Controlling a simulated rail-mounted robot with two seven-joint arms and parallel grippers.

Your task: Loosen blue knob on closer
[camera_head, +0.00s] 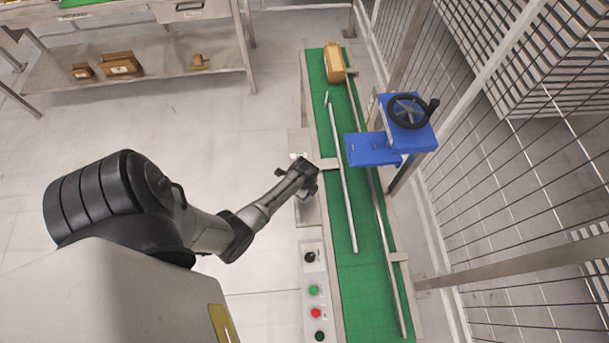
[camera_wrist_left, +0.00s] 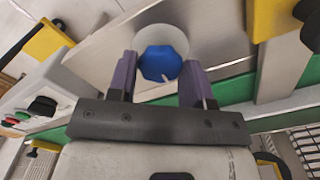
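The blue knob (camera_wrist_left: 158,63) shows in the left wrist view as a faceted blue piece in a round pale recess or collar on a grey metal plate (camera_wrist_left: 218,32). My left gripper (camera_wrist_left: 160,70) points at it with its two dark purple fingers spread, one on each side of the knob in the picture. I see no clear contact; how deep the fingertips reach is hard to tell. In the head view my left gripper (camera_head: 305,176) is at the left side of the green conveyor and the knob is hidden. My right gripper is not in view.
The green conveyor (camera_head: 368,287) has a metal guide rail (camera_head: 343,180) and a cardboard box (camera_head: 334,62) at its far end. A button panel (camera_head: 314,291) stands nearer me. A blue machine with a black handwheel (camera_head: 408,110) and a mesh fence (camera_head: 470,190) are at the right.

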